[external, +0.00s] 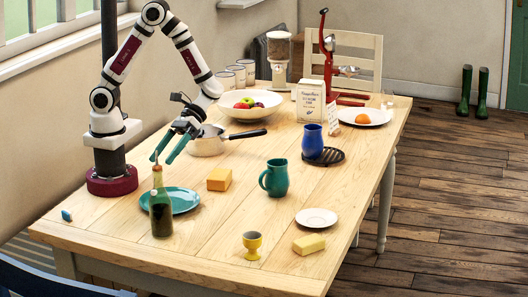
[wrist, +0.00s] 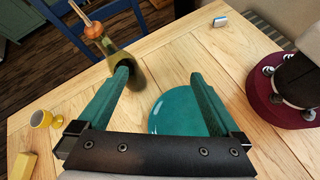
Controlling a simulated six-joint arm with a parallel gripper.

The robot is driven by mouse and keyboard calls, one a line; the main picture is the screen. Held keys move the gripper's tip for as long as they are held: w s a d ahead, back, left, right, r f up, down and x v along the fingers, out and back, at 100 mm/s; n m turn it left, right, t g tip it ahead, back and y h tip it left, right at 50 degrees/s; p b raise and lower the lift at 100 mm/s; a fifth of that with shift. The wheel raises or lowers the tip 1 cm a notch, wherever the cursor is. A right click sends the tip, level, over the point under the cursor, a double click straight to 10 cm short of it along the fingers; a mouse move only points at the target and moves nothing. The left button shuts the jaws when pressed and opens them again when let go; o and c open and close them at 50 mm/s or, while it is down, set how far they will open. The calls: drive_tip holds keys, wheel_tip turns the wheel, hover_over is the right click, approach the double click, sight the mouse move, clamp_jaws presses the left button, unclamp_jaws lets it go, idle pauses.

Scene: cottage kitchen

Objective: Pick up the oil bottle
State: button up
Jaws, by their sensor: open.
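The oil bottle (external: 160,208) is dark green glass with a thin neck and stands upright near the table's front edge, beside a teal plate (external: 182,204). In the wrist view the bottle (wrist: 126,62) shows a brownish-orange stopper and stands just beyond the left fingertip. My gripper (external: 162,151) has teal fingers and is above and behind the bottle in the external view. In the wrist view my gripper (wrist: 160,75) is open, with the plate (wrist: 174,108) showing between its fingers. Nothing is held.
A yellow egg cup (external: 252,245), a butter-like block (external: 309,244), a teal jug (external: 275,178) and an orange block (external: 219,179) stand to the right. A pan (external: 207,142) lies behind my gripper. A small blue-and-white item (external: 66,215) lies left of the bottle.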

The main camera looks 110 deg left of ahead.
sight(155, 218)
drive_tip(key=w+f+n+t+h, duration=0.3)
drive_tip(key=w+f+n, duration=0.2)
drive_tip(key=w+n, duration=0.15)
drive_tip(key=x, duration=0.5)
drive_tip(key=s+x, duration=0.1)
drive_tip(key=x, duration=1)
drive_tip(key=shift+s+d+r, duration=0.2)
drive_tip(key=shift+s+r, duration=0.1)
drive_tip(key=shift+s, duration=0.05)
drive_tip(key=shift+h, duration=0.3)
clamp_jaws()
